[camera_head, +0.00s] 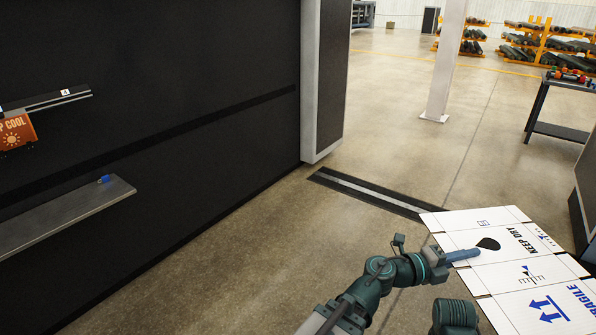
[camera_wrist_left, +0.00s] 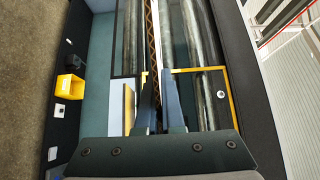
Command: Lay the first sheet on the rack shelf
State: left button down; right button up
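A white printed cardboard sheet (camera_head: 500,272), marked KEEP DRY and FRAGILE, is at the lower right of the head view. My left gripper (camera_head: 463,255) reaches it from the left, a blue finger lying over its face. In the left wrist view the sheet's brown corrugated edge (camera_wrist_left: 153,45) stands between the two fingers of my left gripper (camera_wrist_left: 156,88), which is shut on it. The sheet is held off the floor. My right gripper is not visible. I cannot tell which surface is the rack shelf.
A black machine wall (camera_head: 190,90) at left carries a grey ledge (camera_head: 65,215) and an orange printed piece (camera_head: 17,133). A dark two-level table (camera_head: 555,132) stands at right; orange racks (camera_head: 540,42) are far behind a pillar (camera_head: 446,60).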

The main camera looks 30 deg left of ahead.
aim_at(55, 215)
jog(key=j+u, duration=0.15)
jog(key=u, duration=0.25)
jog(key=i+j+u, duration=0.1)
jog(key=u, duration=0.35)
jog(key=j+u, duration=0.2)
jog(key=u, duration=0.2)
jog(key=i+u, duration=0.15)
jog(key=u, duration=0.25)
jog(key=i+j+u, duration=0.3)
jog(key=i+u, duration=0.35)
jog(key=i+j, duration=0.1)
jog(key=i, duration=0.3)
